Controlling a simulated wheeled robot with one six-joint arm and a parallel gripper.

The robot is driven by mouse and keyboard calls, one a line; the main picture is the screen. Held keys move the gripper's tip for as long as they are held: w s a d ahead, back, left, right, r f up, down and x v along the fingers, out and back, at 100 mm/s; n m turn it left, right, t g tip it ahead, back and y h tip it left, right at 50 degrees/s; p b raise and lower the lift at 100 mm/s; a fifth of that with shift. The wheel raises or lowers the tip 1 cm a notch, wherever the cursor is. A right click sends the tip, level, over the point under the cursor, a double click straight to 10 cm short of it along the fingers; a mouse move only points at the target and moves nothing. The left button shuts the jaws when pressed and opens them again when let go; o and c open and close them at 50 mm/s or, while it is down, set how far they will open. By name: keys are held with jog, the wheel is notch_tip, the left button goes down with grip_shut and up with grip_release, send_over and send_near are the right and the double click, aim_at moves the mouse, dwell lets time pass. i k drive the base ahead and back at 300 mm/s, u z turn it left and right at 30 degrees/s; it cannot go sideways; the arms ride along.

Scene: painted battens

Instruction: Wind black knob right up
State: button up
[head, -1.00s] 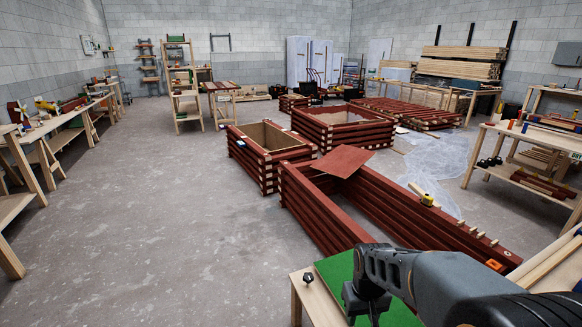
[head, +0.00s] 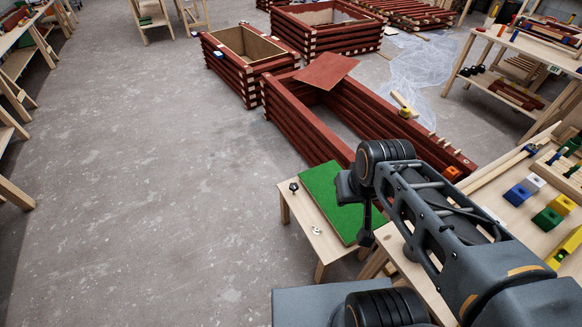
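A small black knob (head: 293,186) stands at the left back corner of a small wooden table (head: 298,212), left of a green mat (head: 322,186). It looks upright, but it is too small to tell how far up it is wound. My gripper (head: 366,238) points down over the right side of the green mat, to the right of the knob and apart from it. My arm hides part of the gripper, and its fingers are too dark and small to show whether they are open. I see nothing held in it.
A small silvery piece (head: 316,231) lies on the table's front left. Red batten boxes (head: 300,125) stand close behind. A workbench (head: 505,205) with blue and green blocks is on the right. The grey floor (head: 160,190) to the left is clear.

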aim_at(293, 187)
jog(key=k, duration=1.25)
jog(key=u, duration=0.65)
jog(key=i, duration=0.65)
jog(key=u, duration=0.7)
jog(key=i, duration=1)
jog(key=z, duration=0.5)
jog(key=i, duration=0.75)
jog(key=z, duration=1.15)
jog(key=i, duration=0.35)
jog(key=z, duration=0.35)
